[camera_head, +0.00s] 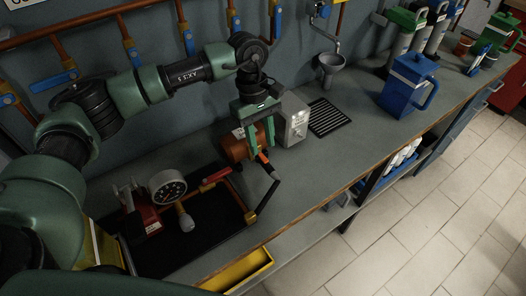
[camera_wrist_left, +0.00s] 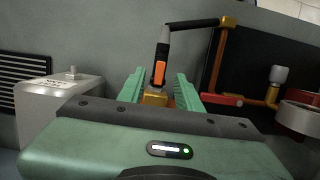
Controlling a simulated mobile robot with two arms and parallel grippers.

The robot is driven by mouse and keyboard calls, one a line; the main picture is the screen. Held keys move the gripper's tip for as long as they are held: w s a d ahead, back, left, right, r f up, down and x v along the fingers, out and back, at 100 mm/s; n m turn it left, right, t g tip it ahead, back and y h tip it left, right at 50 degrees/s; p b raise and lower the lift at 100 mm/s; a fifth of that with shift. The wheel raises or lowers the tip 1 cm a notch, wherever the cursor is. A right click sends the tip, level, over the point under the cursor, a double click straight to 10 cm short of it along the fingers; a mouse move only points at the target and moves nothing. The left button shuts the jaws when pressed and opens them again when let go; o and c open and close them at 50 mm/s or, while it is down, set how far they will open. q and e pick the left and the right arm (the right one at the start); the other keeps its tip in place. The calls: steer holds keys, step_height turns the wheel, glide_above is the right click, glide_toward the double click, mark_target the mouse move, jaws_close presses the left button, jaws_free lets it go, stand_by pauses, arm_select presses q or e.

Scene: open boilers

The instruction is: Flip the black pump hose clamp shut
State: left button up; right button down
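My left gripper (camera_head: 258,145) points down over the bench beside the orange-brown pump body (camera_head: 234,148). Its green fingers (camera_wrist_left: 160,90) are apart. In the wrist view, a grey and orange hose end (camera_wrist_left: 160,68) stands upright beyond and between the fingertips, above a brass-coloured block (camera_wrist_left: 155,98). I cannot tell whether either finger touches it. The black hose (camera_head: 267,191) bends from this fitting to the copper pipe (camera_wrist_left: 218,58). The clamp is hard to tell apart from the fitting; whether it is open or shut is unclear. My right gripper is not in view.
A grey metal box (camera_head: 292,120) stands close to the left gripper. A red pump with a round gauge (camera_head: 167,186) sits on a black tray (camera_head: 205,232). A blue jug (camera_head: 408,86) stands farther right. Wall pipes with blue-handled valves (camera_head: 133,56) run behind my arm.

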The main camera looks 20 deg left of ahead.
mark_target(260, 153)
arm_select(q)
steer(key=shift+b+v, duration=0.45)
steer(key=shift+v, duration=1.6)
steer(key=shift+r, duration=0.1)
